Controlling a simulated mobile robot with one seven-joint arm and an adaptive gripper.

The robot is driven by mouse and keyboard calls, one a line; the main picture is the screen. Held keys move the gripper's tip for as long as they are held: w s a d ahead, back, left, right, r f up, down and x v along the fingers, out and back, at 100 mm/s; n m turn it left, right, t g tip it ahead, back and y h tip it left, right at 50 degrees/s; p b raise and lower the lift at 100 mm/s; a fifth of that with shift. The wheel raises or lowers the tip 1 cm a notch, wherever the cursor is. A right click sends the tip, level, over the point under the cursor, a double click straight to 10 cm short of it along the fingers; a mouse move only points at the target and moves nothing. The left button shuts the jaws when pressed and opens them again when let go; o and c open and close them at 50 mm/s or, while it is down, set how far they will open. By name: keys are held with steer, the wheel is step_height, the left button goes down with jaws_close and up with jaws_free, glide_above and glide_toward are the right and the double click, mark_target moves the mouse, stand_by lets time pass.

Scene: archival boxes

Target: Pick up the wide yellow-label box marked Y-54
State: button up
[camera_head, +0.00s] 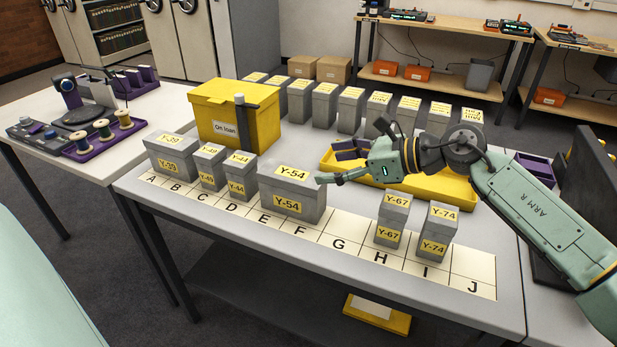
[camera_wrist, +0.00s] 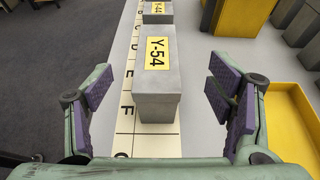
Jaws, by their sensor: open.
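The wide grey box with yellow labels marked Y-54 (camera_head: 291,191) stands upright on the lettered strip, around letters E and F. In the wrist view the Y-54 box (camera_wrist: 157,85) lies ahead, between the lines of my two fingers. My gripper (camera_head: 322,179) is at the right end of the box, near its top, with nothing held. In the wrist view my gripper (camera_wrist: 160,92) is open, with purple pads wide apart on either side of the box's near end.
Box Y-44 (camera_head: 237,175) stands close left of Y-54. Boxes Y-67 (camera_head: 393,219) and Y-74 (camera_head: 437,231) stand to the right. A yellow tray (camera_head: 440,190) lies behind, under my arm. The yellow On loan box (camera_head: 225,112) stands back left.

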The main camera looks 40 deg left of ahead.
mark_target(294, 174)
steer(key=p+x, duration=0.1)
steer(key=x, duration=0.3)
steer(key=shift+s+a+p, duration=0.25)
steer(key=shift+a+p, duration=0.05)
steer(key=shift+d+f+p+x, duration=0.1)
steer(key=shift+f+p+x, duration=0.3)
steer(key=shift+x, duration=0.65)
steer(key=shift+d+f+p+x, duration=0.1)
steer(key=shift+p+x, duration=0.45)
steer(key=shift+x, duration=0.45)
steer(key=shift+d+f+p+x, duration=0.15)
steer(key=shift+p+x, duration=0.35)
steer(key=shift+x, duration=0.55)
steer(key=c, duration=1.7)
